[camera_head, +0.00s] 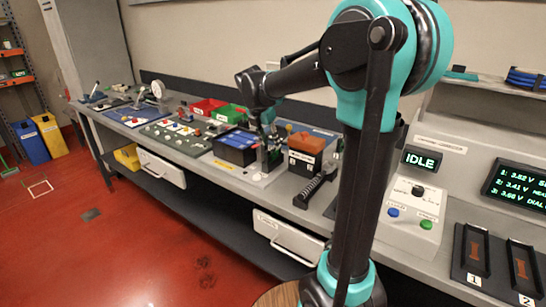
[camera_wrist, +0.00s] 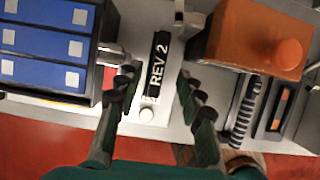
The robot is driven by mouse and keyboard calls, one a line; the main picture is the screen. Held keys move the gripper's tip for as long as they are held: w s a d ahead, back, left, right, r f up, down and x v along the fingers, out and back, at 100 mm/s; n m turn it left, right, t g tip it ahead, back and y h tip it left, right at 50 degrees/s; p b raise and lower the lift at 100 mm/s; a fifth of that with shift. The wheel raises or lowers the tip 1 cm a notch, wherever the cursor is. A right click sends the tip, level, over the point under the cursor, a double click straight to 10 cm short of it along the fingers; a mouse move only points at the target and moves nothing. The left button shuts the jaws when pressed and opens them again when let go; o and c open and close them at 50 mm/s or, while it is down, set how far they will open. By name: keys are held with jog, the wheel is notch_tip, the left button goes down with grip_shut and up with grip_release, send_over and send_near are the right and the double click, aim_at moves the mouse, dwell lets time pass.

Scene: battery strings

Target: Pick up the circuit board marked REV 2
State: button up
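A narrow black strip marked REV 2 (camera_wrist: 158,62) shows in the wrist view, seen from above on a pale grey base with a round white knob. I cannot make out the rest of the board. My gripper (camera_wrist: 157,88) is open, with one finger left of the strip and one right of it, and a visible gap on each side. In the head view my gripper (camera_head: 268,137) is low over the bench between the blue battery box and the orange box. The board cannot be told apart there.
A box with blue cells (camera_wrist: 45,45) stands close on the left, and an orange box with a round knob (camera_wrist: 245,38) close on the right. An IDLE display (camera_head: 422,160) stands farther right on the bench.

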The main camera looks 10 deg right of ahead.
aim_at(273, 147)
jog(key=shift+w+x, duration=0.2)
jog(key=shift+x, duration=2.15)
jog(key=shift+r, duration=0.1)
grip_shut()
